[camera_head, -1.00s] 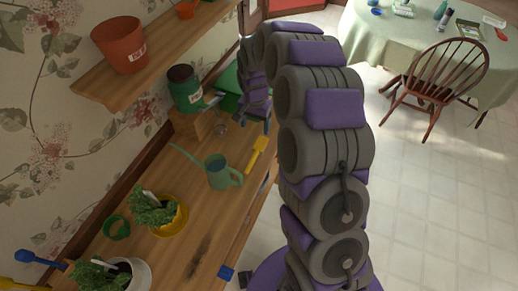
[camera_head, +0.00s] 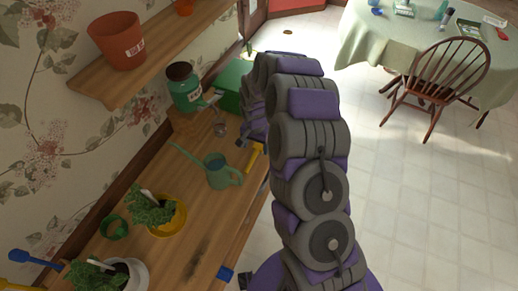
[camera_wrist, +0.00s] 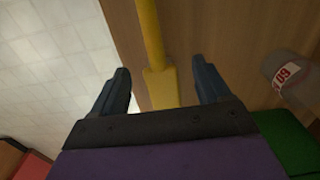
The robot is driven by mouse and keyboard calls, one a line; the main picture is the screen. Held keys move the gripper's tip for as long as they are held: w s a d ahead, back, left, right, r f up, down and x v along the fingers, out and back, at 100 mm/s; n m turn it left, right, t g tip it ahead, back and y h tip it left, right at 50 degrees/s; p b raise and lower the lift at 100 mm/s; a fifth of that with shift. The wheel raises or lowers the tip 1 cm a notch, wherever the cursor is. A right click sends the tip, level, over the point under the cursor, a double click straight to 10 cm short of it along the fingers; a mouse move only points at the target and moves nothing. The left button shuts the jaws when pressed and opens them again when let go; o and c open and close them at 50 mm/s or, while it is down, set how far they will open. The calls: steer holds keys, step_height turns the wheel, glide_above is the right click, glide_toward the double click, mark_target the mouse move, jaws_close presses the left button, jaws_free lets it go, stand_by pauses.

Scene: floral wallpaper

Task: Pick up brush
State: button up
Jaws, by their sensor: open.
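A yellow long-handled tool (camera_wrist: 154,40), perhaps the brush, lies on the wooden table near its edge. Its thin handle runs to the top of the wrist view and its wider end lies between my fingers. No bristles can be made out. In the head view the tool (camera_head: 254,157) is partly hidden by my arm. My gripper (camera_wrist: 161,78) is open, with one dark finger on each side of the tool and visible space to both. In the head view my gripper (camera_head: 243,139) is small and partly hidden above the table.
A green watering can (camera_head: 221,172) stands close by on the table (camera_head: 205,225). A small grey pot (camera_wrist: 290,78) and a green box (camera_head: 231,82) are near my gripper. Potted plants stand toward the front. Open floor lies right of the table.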

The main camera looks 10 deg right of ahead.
mark_target(256, 150)
step_height(256, 150, down, 5)
steer(key=shift+d+r+b, duration=0.1)
steer(key=shift+r+b, duration=0.05)
steer(key=shift+b, duration=0.25)
steer(key=shift+c, duration=0.2)
steer(key=c, duration=1.2)
steer(key=shift+c, duration=0.2)
steer(key=shift+r, duration=0.15)
steer(key=shift+r, duration=0.5)
steer(key=r, duration=0.1)
steer(key=r+p, duration=0.1)
steer(key=shift+s+r, duration=0.3)
steer(key=shift+s, duration=0.1)
steer(key=s+r+p, duration=0.1)
steer(key=s, duration=1.4)
steer(key=shift+s+d+r, duration=0.15)
steer(key=shift+d, duration=0.2)
